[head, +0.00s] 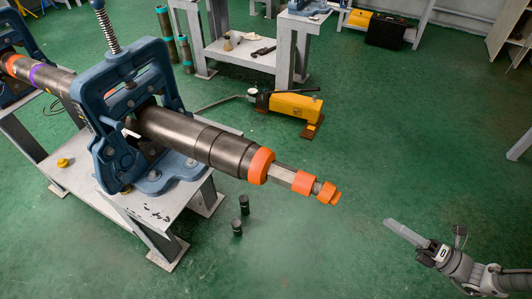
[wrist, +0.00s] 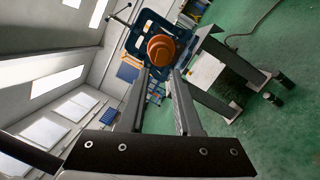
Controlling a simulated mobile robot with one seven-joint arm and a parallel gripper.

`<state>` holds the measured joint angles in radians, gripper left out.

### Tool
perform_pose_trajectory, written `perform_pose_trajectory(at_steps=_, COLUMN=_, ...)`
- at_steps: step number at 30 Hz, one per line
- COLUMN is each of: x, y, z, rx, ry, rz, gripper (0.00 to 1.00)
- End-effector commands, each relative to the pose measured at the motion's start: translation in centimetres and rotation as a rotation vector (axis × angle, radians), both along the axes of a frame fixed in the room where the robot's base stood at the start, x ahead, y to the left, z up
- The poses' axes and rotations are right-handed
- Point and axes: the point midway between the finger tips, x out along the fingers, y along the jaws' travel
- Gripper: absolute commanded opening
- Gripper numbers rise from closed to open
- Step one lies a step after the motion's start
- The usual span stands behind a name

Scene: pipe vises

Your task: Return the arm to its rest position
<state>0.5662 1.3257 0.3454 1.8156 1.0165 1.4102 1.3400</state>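My arm reaches in from the bottom right of the head view. My gripper (head: 388,222) points up-left toward the pipe's end, with a clear gap between them. In the wrist view its two long grey fingers (wrist: 160,72) stand apart, with nothing held between them. The dark pipe (head: 190,137) is clamped in a blue pipe vise (head: 125,120) on a grey stand. The pipe carries an orange collar (head: 261,166) and narrower orange end pieces (head: 327,192). In the wrist view the orange pipe end (wrist: 162,48) shows beyond the fingertips, in front of the blue vise (wrist: 140,28).
A yellow hydraulic pump (head: 295,105) sits on the green floor behind the pipe. Two small dark cylinders (head: 237,227) stand below the pipe. A grey workbench (head: 240,55) is at the back. The green floor around my gripper looks clear.

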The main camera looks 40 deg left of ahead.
Motion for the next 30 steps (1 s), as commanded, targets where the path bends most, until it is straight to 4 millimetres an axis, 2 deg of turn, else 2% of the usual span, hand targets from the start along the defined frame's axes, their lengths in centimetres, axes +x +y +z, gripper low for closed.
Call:
perform_pose_trajectory(at_steps=1, x=0.1, y=-1.3, z=-0.3, rx=-0.002, ry=-0.002, rz=-0.003, gripper=0.32)
perform_pose_trajectory(at_steps=6, x=0.4, y=-5.2, z=-0.8, rx=-0.002, ry=-0.001, rz=-0.003, gripper=0.32)
perform_pose_trajectory(at_steps=12, x=0.6, y=-8.1, z=-1.1, rx=0.000, ry=-0.001, rz=-0.001, gripper=0.32)
perform_pose_trajectory(at_steps=17, x=0.6, y=-8.9, z=-1.1, rx=0.000, ry=0.001, rz=0.001, gripper=0.32)
perform_pose_trajectory(at_steps=24, x=0.6, y=-9.0, z=-0.9, rx=-0.006, ry=-0.007, rz=0.005, gripper=0.32)
perform_pose_trajectory(at_steps=30, x=0.3, y=-8.8, z=1.5, rx=-0.105, ry=-0.143, rz=0.082, gripper=0.32)
